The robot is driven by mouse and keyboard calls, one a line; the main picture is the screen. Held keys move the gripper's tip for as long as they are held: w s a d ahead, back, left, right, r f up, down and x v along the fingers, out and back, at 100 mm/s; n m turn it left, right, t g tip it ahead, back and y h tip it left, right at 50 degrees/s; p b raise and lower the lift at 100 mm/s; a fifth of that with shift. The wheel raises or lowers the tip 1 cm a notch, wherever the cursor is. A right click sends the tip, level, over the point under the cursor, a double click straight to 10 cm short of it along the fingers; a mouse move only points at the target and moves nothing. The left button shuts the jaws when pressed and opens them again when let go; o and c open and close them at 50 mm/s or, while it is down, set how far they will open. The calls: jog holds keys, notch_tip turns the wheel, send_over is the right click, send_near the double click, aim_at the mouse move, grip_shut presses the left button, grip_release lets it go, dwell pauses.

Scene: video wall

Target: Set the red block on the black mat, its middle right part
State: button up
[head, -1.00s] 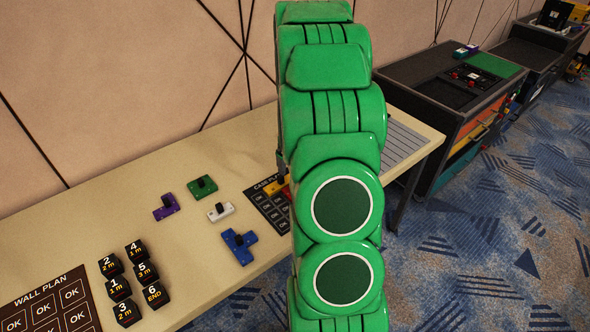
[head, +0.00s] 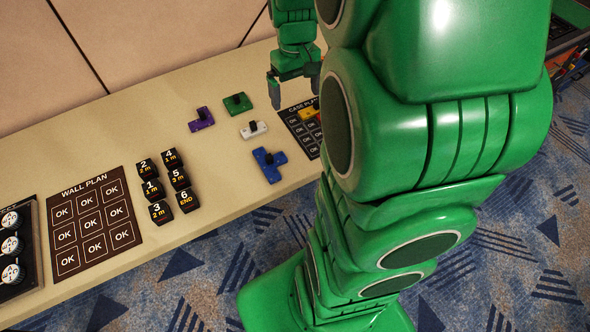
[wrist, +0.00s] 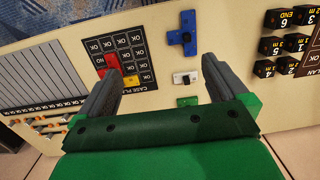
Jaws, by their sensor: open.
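The black mat (head: 299,131), headed CASE PLAN and marked with OK cells, lies on the table, partly hidden by my arm in the head view. It shows more fully in the wrist view (wrist: 122,40). The red block (wrist: 111,61) lies on the mat near its left edge in the wrist view, partly covered by a finger. A yellow block (wrist: 131,80) lies on the mat close to the red one. My gripper (head: 294,90) is open and empty above the table behind the mat. Its fingers (wrist: 162,78) spread wide in the wrist view.
Blue (head: 268,164), white (head: 254,130), green (head: 237,103) and purple (head: 201,119) blocks lie left of the mat. Several black numbered cubes (head: 168,185) stand beside the WALL PLAN mat (head: 92,222). The table between the purple block and cubes is clear.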

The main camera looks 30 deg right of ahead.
jog(key=s+a+r, duration=0.2)
jog(key=s+a, duration=0.2)
jog(key=s, duration=0.3)
jog(key=s+a+r, duration=0.2)
jog(key=s+a, duration=0.2)
jog(key=s, duration=0.3)
jog(key=s+a+r+g, duration=0.1)
jog(key=s+a, duration=0.3)
jog(key=s, duration=0.4)
jog(key=shift+a+r, duration=0.3)
jog(key=shift+r, duration=0.15)
